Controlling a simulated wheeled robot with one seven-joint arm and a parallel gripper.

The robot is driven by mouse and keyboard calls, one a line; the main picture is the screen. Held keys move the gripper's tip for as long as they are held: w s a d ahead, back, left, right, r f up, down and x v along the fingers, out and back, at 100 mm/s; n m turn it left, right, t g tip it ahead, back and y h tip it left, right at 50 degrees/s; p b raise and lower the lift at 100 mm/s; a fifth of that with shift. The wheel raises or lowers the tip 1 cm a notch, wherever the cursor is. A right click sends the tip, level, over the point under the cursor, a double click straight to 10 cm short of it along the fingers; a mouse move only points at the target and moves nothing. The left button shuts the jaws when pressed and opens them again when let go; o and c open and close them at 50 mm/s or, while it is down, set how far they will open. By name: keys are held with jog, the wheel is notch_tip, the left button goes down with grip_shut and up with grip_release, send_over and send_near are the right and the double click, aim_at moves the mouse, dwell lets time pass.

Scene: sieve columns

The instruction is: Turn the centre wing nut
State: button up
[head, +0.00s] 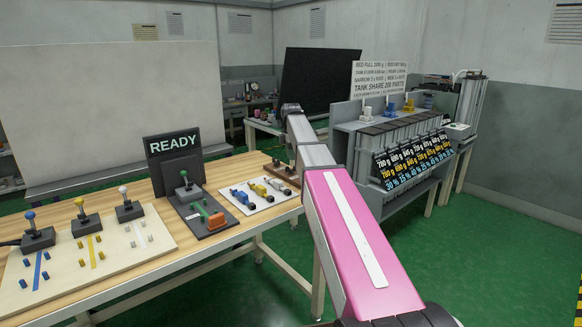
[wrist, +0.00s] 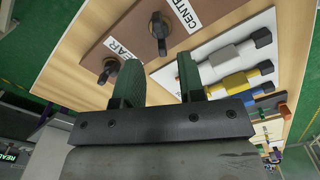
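In the wrist view a brown board carries two dark wing nuts. The centre wing nut (wrist: 159,25) stands beside a white label (wrist: 190,12) reading "CENT", the rest cut off. Another wing nut (wrist: 108,71) is near a label (wrist: 123,50) reading "EAR", partly cut off. My gripper (wrist: 158,72) is open, its two green-padded fingers apart with nothing seen between them. The centre nut shows beyond the fingertips, between their directions; they do not appear to touch it. In the head view the brown board (head: 283,171) is partly hidden behind my arm, and my gripper is not visible.
Close to the board, a white panel (head: 237,205) holds blue, yellow and grey fittings. A black stand with a "READY" screen (head: 174,144) and a green-handled lever is to its left. Joysticks stand on a pegged board (head: 95,262). A rack of columns (head: 405,150) is at right.

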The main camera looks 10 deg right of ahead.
aim_at(291, 169)
notch_tip(291, 169, down, 6)
jog(key=shift+r, duration=0.1)
dwell(0.4)
grip_shut()
